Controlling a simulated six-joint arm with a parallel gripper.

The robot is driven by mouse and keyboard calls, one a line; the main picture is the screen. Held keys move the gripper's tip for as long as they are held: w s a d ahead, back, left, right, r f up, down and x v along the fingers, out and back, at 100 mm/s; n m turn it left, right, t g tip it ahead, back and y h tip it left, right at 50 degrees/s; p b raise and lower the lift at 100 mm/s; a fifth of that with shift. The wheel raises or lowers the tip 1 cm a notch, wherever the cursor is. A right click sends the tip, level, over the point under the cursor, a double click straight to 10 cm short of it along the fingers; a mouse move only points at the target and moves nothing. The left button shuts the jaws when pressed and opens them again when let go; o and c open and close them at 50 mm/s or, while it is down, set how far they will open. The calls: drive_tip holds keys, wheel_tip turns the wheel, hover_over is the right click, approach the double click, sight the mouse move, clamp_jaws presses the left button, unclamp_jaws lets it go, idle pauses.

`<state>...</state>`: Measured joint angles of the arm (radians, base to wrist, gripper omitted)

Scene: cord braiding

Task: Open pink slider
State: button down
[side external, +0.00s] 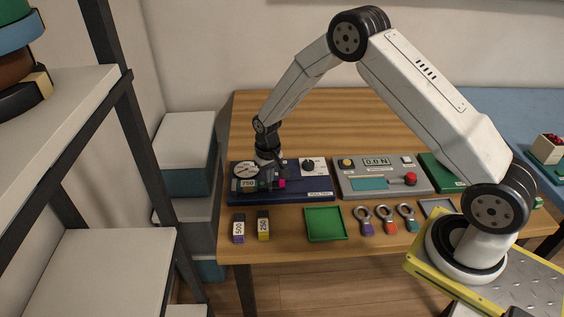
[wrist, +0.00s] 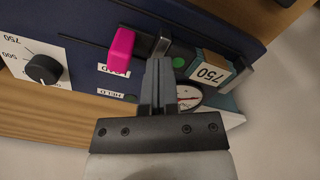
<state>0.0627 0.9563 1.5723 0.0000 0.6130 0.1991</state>
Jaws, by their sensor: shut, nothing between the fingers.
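The pink slider (wrist: 121,50) is an upright pink tab on the dark blue tester panel (side external: 315,196). It shows small in the side view (side external: 282,184), at the panel's middle. In the wrist view a thin dark slot runs left from it, and a label reading LOAD lies beside it, partly hidden by the tab. My gripper (wrist: 159,65) is shut and empty. Its fingertips are just right of the pink slider, apart from it in the picture; I cannot tell the depth. In the side view my gripper (side external: 269,166) is over the panel's left part.
A dial gauge (wrist: 189,97) is partly hidden by my fingers. A black knob (wrist: 42,68) is at left. The green tray (side external: 325,223) is empty.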

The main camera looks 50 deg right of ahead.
drive_tip(key=shift+s+d, duration=2.1)
idle(0.9)
drive_tip(key=shift+w+a, duration=0.3)
idle(0.4)
drive_tip(key=shift+w+a, duration=0.15)
drive_tip(key=shift+w, duration=0.05)
wheel_tip(320, 180, up, 11)
idle(1.4)
